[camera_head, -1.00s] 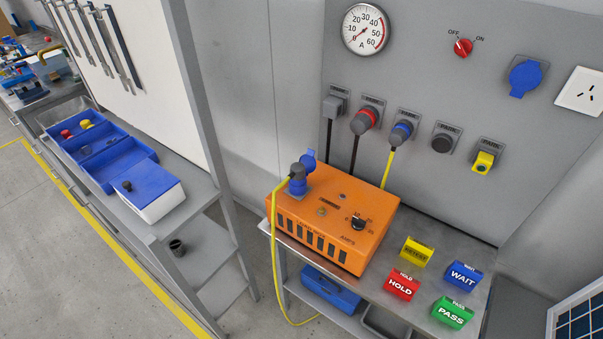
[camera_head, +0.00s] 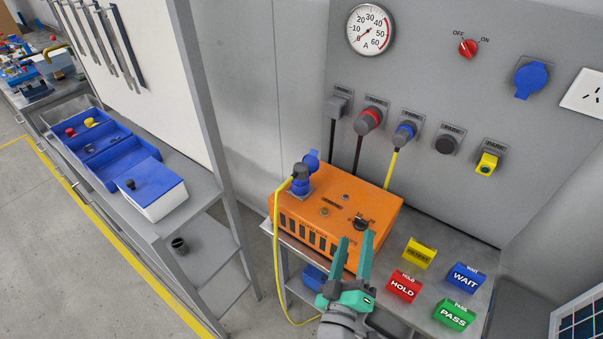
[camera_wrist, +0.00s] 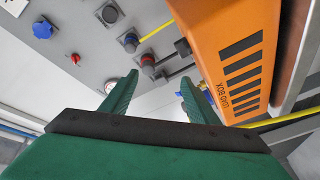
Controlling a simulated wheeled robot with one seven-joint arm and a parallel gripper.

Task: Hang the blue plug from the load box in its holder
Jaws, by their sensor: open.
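The blue plug (camera_head: 301,183), with a dark grey back and a yellow cable, is seated in a blue socket on the left top of the orange load box (camera_head: 335,215). A blue flip lid stands up behind it. The load box also fills the right of the wrist view (camera_wrist: 238,60). My gripper (camera_head: 355,240) is open and empty in front of the load box, to the right of and below the plug. Its green fingers show in the wrist view (camera_wrist: 158,86), with nothing between them. Several holders line the grey panel; a yellow one (camera_head: 486,163) is at the far right.
Red (camera_head: 368,120) and blue (camera_head: 404,134) connectors with hanging cables sit on the panel behind the box. HOLD (camera_head: 404,287), WAIT, PASS and yellow blocks stand right of it. The yellow cable (camera_head: 276,260) loops down past the bench's left edge. A shelf unit stands left.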

